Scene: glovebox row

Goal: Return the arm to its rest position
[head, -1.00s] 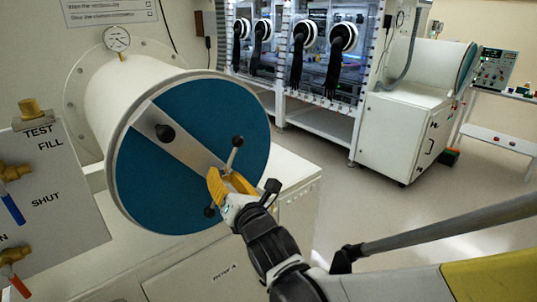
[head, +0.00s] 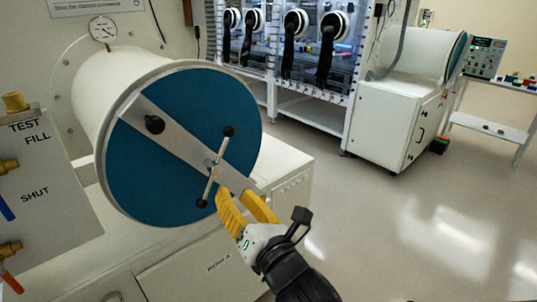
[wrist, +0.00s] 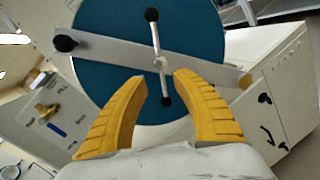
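My gripper (head: 248,205) has two yellow fingers, spread apart with nothing between them. It is in front of the lower right part of the round blue antechamber door (head: 150,180). The door sits against the end of the white cylinder, with a grey bar (head: 185,138) across it. A bar handle with black knobs (head: 214,172) is at the door's middle, just above and left of the fingertips. In the wrist view the fingers (wrist: 157,85) stand apart below the handle's hub (wrist: 160,63). The lower knob appears between the tips, seemingly beyond them.
A valve panel (head: 45,195) with coloured levers stands at the left. Gloveboxes with black gloves (head: 327,55) and a white cabinet (head: 390,125) stand behind. The floor (head: 400,220) at the right is clear.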

